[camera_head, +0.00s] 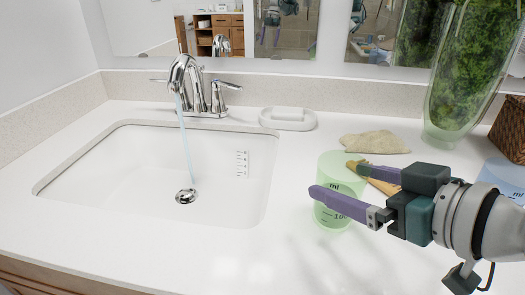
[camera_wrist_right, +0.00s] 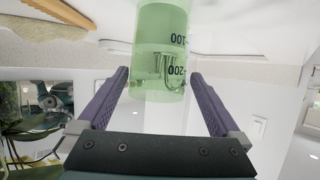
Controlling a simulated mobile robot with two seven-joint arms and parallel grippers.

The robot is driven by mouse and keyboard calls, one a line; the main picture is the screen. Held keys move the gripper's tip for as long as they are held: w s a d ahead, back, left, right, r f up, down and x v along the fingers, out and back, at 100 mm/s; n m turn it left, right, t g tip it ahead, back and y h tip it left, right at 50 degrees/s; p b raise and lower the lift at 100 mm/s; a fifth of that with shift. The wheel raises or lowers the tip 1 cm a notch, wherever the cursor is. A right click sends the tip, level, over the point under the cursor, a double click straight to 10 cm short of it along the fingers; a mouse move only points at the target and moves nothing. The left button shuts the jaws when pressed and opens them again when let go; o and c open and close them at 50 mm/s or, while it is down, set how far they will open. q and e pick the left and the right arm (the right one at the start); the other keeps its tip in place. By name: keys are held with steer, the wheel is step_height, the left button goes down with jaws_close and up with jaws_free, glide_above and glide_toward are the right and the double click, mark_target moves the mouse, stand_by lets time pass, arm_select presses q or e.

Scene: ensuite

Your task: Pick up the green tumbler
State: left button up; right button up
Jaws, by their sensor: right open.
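The green tumbler (camera_head: 333,215) is see-through with dark measuring marks. It stands upright on the white counter, right of the sink. My right gripper (camera_head: 334,177) is open. In the head view its near finger crosses in front of the tumbler, and the far fingertip shows green-tinted behind it. In the right wrist view the tumbler (camera_wrist_right: 160,45) appears between the two purple fingers (camera_wrist_right: 160,75), with a visible gap on each side. I cannot tell how deep it sits between them. My left gripper is not in view.
A wooden brush (camera_head: 384,187) and a beige cloth-like item (camera_head: 375,143) lie close behind the gripper. A tall plant-filled vase (camera_head: 465,70), a wicker basket (camera_head: 509,130) and a blue container (camera_head: 503,175) stand right. The sink (camera_head: 110,185) has water running. A soap dish (camera_head: 288,124) sits behind.

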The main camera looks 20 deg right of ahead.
steer(key=x, duration=0.5)
steer(key=shift+w+d+f+b, duration=0.1)
steer(key=shift+f+b, duration=0.15)
steer(key=shift+b, duration=0.05)
steer(key=c, duration=1.3)
steer(key=shift+c, duration=0.4)
steer(key=shift+r, duration=0.15)
